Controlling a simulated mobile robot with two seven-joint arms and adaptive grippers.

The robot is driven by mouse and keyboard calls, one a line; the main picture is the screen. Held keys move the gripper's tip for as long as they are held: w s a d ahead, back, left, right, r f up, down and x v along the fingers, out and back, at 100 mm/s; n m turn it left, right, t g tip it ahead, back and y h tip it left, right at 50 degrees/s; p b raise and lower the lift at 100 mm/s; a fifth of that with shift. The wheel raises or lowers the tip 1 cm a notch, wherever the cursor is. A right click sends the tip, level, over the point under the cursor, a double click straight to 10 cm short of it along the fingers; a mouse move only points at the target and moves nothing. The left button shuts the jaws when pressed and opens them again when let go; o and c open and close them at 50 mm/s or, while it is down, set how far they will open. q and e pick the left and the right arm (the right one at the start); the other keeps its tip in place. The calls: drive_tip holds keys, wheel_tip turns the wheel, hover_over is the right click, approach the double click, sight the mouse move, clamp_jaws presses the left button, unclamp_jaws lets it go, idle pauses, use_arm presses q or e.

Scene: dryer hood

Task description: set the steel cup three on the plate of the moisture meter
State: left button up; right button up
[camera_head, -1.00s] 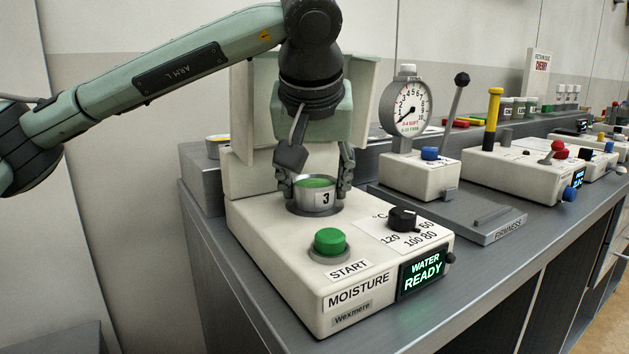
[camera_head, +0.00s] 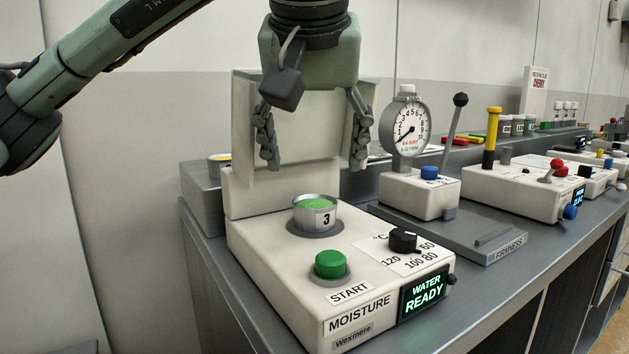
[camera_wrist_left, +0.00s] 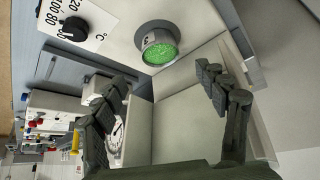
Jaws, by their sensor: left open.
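The steel cup three (camera_head: 316,216), with a "3" label and green contents, stands upright on the round dark plate (camera_head: 315,231) of the moisture meter (camera_head: 300,270). My left gripper (camera_head: 315,160) is open and empty above the cup, apart from it. In the left wrist view the cup (camera_wrist_left: 158,48) lies beyond the spread fingers (camera_wrist_left: 165,95), with nothing between them. The meter's display reads "WATER READY". My right gripper is not in view.
The meter has a green start button (camera_head: 330,264), a black dial (camera_head: 403,240) and a raised pale lid (camera_head: 300,125) behind the gripper. A firmness tester (camera_head: 418,190) with a gauge and lever stands to the right.

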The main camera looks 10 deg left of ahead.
use_arm(q)
drive_tip(key=shift+v, duration=1.3)
